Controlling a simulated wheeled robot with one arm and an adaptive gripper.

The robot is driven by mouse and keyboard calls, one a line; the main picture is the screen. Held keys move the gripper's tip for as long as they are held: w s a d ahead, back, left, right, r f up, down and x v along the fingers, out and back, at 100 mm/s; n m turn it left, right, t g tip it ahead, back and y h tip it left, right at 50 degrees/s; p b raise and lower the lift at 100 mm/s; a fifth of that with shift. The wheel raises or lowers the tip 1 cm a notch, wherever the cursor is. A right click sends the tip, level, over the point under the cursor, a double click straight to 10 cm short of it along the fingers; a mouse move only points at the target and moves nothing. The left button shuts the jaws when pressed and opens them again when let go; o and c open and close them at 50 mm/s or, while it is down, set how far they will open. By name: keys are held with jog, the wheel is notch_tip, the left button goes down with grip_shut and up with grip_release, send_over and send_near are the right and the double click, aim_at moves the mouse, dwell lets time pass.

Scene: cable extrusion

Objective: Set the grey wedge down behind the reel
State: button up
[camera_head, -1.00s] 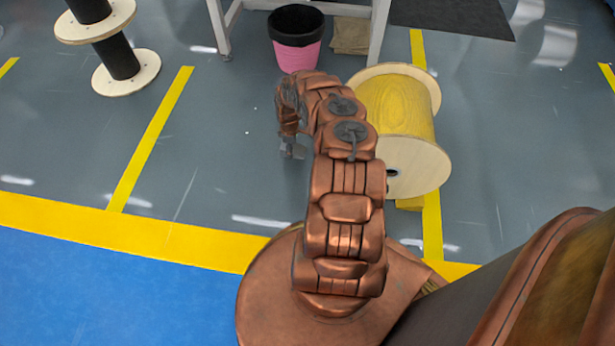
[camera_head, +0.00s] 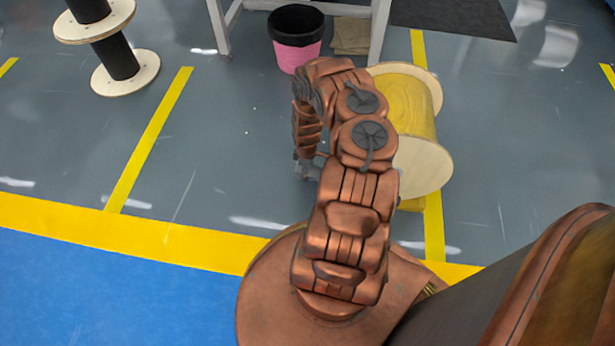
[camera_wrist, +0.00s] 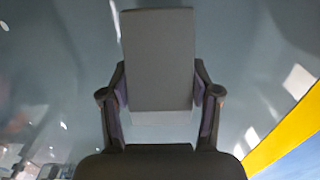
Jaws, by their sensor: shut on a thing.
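The grey wedge (camera_wrist: 158,50) shows in the wrist view as a pale grey block with a flat face, between the two dark fingers of my gripper (camera_wrist: 159,88). My gripper is shut on it, and the floor shows around it. In the head view my gripper (camera_head: 308,170) hangs low over the grey floor, left of the reel, and is small and partly hidden by my arm. The reel (camera_head: 413,105), with yellow winding and pale wooden flanges, lies on its side; my arm covers its left part. The gap between wedge and floor cannot be told.
A yellow block (camera_head: 411,204) sits at the reel's near end, on a yellow floor line. Behind stand a pink bin (camera_head: 296,52) and a white-legged table (camera_head: 381,35). Black reels (camera_head: 118,58) stand at the far left. The floor left of my gripper is clear.

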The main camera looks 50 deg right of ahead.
jog(key=shift+s+a, duration=0.1)
jog(key=shift+s, duration=0.25)
notch_tip(320, 180, down, 4)
jog(key=b, duration=0.3)
jog(key=shift+r, duration=0.15)
jog(key=o, duration=1.5)
jog(key=shift+c, duration=0.2)
